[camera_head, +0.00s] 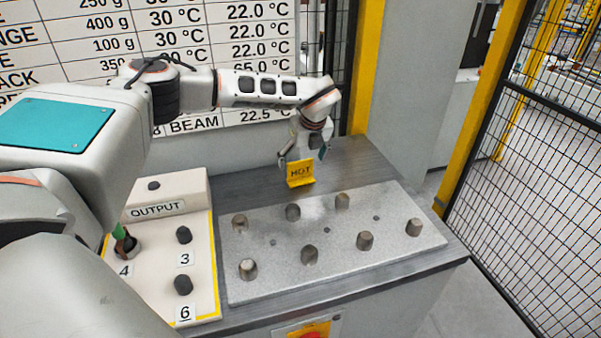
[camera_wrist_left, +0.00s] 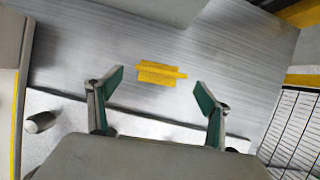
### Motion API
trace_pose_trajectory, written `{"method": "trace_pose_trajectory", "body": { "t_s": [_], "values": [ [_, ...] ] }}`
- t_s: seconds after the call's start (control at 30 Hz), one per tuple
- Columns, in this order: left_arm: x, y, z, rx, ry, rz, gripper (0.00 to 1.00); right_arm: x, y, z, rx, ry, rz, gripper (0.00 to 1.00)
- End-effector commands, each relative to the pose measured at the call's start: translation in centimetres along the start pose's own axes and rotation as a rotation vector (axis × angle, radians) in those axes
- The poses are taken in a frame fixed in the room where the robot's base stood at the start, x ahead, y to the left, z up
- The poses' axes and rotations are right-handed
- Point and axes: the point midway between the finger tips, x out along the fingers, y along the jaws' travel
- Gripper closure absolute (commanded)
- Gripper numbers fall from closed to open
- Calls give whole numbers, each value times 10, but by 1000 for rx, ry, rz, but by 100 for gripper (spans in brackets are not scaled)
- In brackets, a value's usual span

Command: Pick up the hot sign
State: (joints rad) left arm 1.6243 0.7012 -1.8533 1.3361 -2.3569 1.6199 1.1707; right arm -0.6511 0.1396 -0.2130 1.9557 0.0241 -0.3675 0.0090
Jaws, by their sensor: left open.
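The hot sign (camera_head: 300,173) is a small yellow stand-up sign with dark "HOT" lettering. It stands on the brushed metal bench top behind the grey plate in the head view. In the left wrist view the sign (camera_wrist_left: 160,74) shows from above as a yellow strip, a little beyond the fingertips and between their lines. My left gripper (camera_head: 304,158) is open above and behind the sign. In the left wrist view its two green-padded fingers (camera_wrist_left: 160,87) are apart with nothing between them.
A grey plate (camera_head: 374,255) with several metal pegs lies in front of the sign. An OUTPUT panel (camera_head: 187,183) with numbered dark pegs stands at left. A temperature board (camera_head: 90,46) is behind, and a mesh fence (camera_head: 540,150) is at right. Bench around the sign is clear.

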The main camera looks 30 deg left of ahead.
Motion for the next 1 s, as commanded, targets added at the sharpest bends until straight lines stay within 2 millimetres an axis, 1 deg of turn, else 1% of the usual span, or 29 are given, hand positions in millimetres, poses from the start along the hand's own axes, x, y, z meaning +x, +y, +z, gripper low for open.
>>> {"method": "trace_pose_trajectory", "body": {
  "t_s": [0.17, 0.4, 0.53, 0.73, 0.77, 0.8, 0.9, 1.0],
  "values": [
    [18, 0, -2, 1, 1, 3, 22, -3, 1, -4, -1, 0, 0, 68],
    [51, 0, -3, -1, 1, 2, 22, -6, 3, -11, -2, 5, 3, 68],
    [57, -1, -3, 0, 0, 0, 22, -6, 5, -10, -2, 3, 7, 68],
    [58, -1, -3, 0, 0, -1, 22, -5, 6, -6, -2, -3, 8, 68],
    [58, -1, -3, 0, 0, -1, 29, -5, 6, -6, -1, -4, 7, 68],
    [58, -1, -3, 0, 0, -1, 40, -5, 5, -6, -1, -5, 7, 68],
    [58, -1, -3, 0, 0, -1, 63, -5, 5, -6, 0, -5, 7, 68],
    [57, -1, -3, 0, 0, -1, 63, -5, 5, -6, 1, -4, 8, 68]
  ]
}}
